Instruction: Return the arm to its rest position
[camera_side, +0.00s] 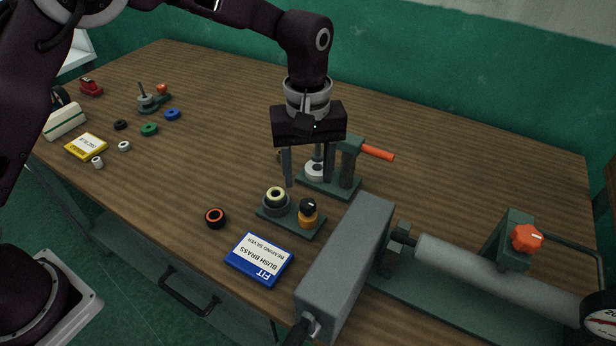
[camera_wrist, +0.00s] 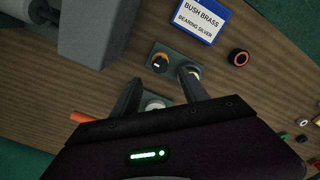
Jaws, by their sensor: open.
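My gripper (camera_side: 307,182) is open and empty, pointing down above the wooden table (camera_side: 225,95). It hangs between the green press (camera_side: 345,165) with its orange lever and a small green fixture plate (camera_side: 290,222). In the wrist view the two spread fingers of my gripper (camera_wrist: 160,82) reach toward the plate, with nothing between them. A silver ring (camera_side: 314,172) sits on the press base, partly behind a finger. On the plate stand a grey cup with a pale yellow ring (camera_side: 276,194) and an orange post with a black knob (camera_side: 308,213).
A blue card (camera_side: 260,259) reading "BUSH BRASS, BEARING SILVER" and a black-orange ring (camera_side: 215,217) lie nearby. A large grey machine block (camera_side: 345,265) with a cylinder stands at the front right. Small rings, a yellow card (camera_side: 86,146) and a post stand (camera_side: 150,102) are at left.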

